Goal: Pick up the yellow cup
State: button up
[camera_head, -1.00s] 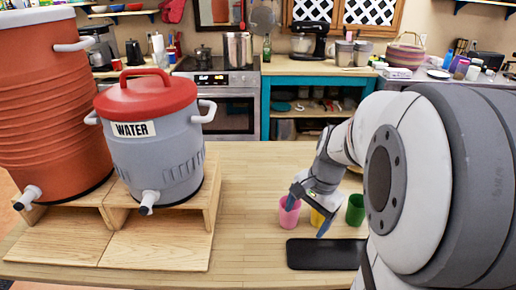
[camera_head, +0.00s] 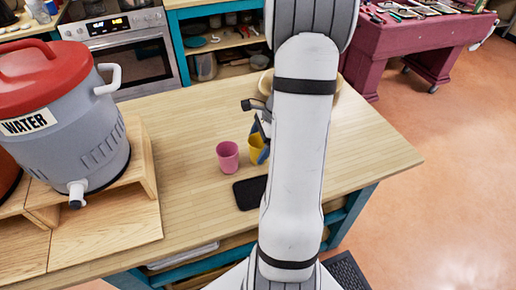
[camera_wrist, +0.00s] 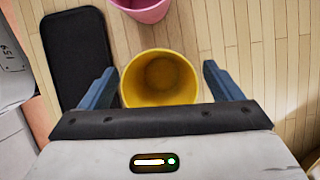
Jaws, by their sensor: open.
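The yellow cup (camera_wrist: 160,78) stands upright between the two blue fingers of my gripper (camera_wrist: 163,88) in the wrist view, with its open rim facing the camera. The fingers are open, one on each side, with a visible gap at the right finger and a smaller one at the left. In the head view the yellow cup (camera_head: 256,149) stands on the wooden table (camera_head: 190,125), partly hidden by my gripper (camera_head: 263,145) and arm. The pink cup (camera_head: 228,156) stands just left of it.
The pink cup also shows at the top of the wrist view (camera_wrist: 142,8). A black mat (camera_head: 249,193) lies in front of the cups. A grey water cooler (camera_head: 75,120) on a wooden stand is at the left. The green cup is hidden in the head view.

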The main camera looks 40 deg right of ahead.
jog(key=shift+w+a+f, duration=0.1)
jog(key=shift+a+f, duration=0.15)
jog(key=shift+f, duration=0.4)
jog(key=shift+c, duration=0.5)
jog(key=c, duration=1)
